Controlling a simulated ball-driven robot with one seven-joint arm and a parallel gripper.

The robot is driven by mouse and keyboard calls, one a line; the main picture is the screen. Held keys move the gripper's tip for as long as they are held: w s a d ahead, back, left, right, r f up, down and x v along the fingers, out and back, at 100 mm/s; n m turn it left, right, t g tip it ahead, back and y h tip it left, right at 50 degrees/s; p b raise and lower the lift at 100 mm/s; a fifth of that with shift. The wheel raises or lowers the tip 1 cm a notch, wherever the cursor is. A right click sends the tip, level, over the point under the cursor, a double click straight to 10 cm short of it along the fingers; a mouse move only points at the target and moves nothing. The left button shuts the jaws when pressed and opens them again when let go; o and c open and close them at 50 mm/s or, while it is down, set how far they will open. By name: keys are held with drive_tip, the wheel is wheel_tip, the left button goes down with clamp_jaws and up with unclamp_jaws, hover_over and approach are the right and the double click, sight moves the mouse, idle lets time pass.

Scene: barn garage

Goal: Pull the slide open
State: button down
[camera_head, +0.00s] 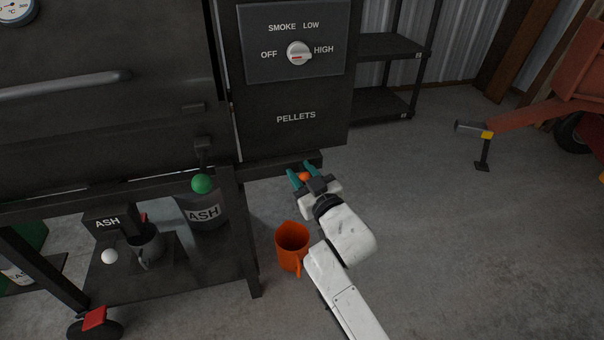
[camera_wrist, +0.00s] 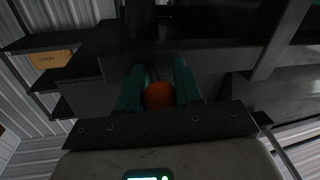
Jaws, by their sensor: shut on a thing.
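The pellet hopper (camera_head: 262,132) is a black box labelled PELLETS, fixed to the right side of the dark smoker. Under its bottom edge a dark slide plate (camera_head: 268,168) shows, with an orange ball knob (camera_head: 304,176) at its front. My gripper (camera_head: 303,175) has its teal fingers on both sides of this knob and is shut on it. In the wrist view the orange knob (camera_wrist: 158,95) sits between the two teal fingers, below the dark underside of the hopper. How far the slide stands out is hard to tell.
An orange bucket (camera_head: 292,246) stands on the floor beneath my arm.

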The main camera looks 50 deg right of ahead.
drive_tip(key=a+b+v, duration=0.1)
drive_tip(key=v, duration=0.5)
drive_tip(key=shift+w, duration=0.15)
drive_tip(key=shift+a+f, duration=0.1)
drive_tip(key=shift+a, duration=0.05)
drive_tip(key=c, duration=0.8)
unclamp_jaws()
drive_tip(key=p+v, duration=0.1)
drive_tip(key=v, duration=1)
drive_tip(key=shift+w, duration=0.1)
